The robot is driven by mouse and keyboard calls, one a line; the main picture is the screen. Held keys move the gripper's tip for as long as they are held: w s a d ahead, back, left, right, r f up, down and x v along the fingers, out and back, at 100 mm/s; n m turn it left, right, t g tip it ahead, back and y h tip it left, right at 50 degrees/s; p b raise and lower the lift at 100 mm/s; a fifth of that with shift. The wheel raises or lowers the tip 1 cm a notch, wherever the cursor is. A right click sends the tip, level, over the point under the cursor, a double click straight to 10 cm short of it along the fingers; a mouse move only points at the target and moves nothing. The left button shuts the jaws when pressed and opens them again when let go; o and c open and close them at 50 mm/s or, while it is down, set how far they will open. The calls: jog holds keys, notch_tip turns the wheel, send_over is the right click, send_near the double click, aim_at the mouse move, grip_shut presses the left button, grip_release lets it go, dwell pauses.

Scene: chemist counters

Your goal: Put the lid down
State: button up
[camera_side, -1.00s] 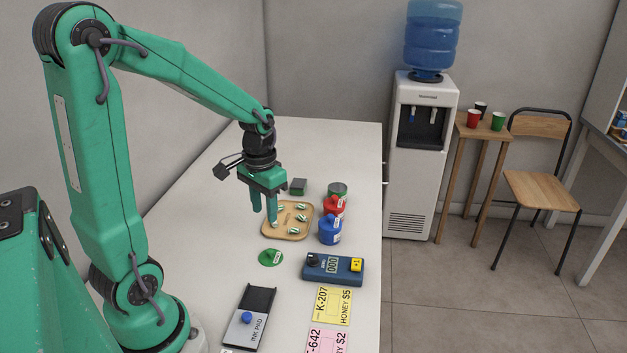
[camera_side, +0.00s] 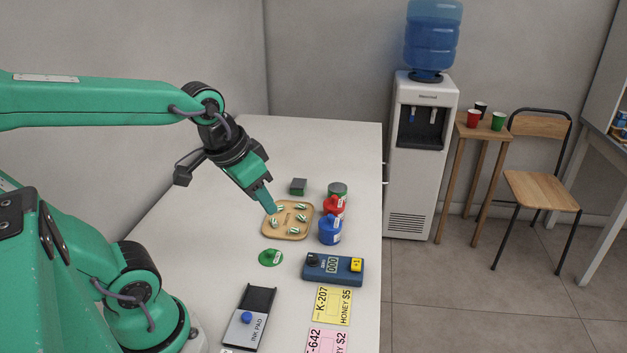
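A round green lid (camera_side: 271,258) with a small knob and a white label lies flat on the white counter, in front of a wooden tray (camera_side: 284,237). My gripper (camera_side: 270,209) is apart from the lid, behind it, and tilted down to the right. Its fingertips are over or near the tray's back left edge; I cannot tell whether they touch it. The fingers overlap in this view, so their gap is hidden. I see nothing held. A green jar (camera_side: 338,189) without a visible knobbed lid stands at the back right.
Several green-and-white capsules (camera_side: 301,218) lie in the tray. A red jar (camera_side: 334,208) and a blue jar (camera_side: 330,231) stand right of it. A dark block (camera_side: 298,186) is behind. A blue counter device (camera_side: 333,269), price cards (camera_side: 332,305) and an ink pad (camera_side: 250,317) lie in front.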

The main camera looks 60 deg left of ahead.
jog(key=shift+s+d+r+t, duration=0.5)
jog(key=shift+s+d+r, duration=0.15)
jog(key=shift+s+d, duration=0.3)
jog(key=shift+o, duration=0.4)
jog(key=shift+a, duration=0.1)
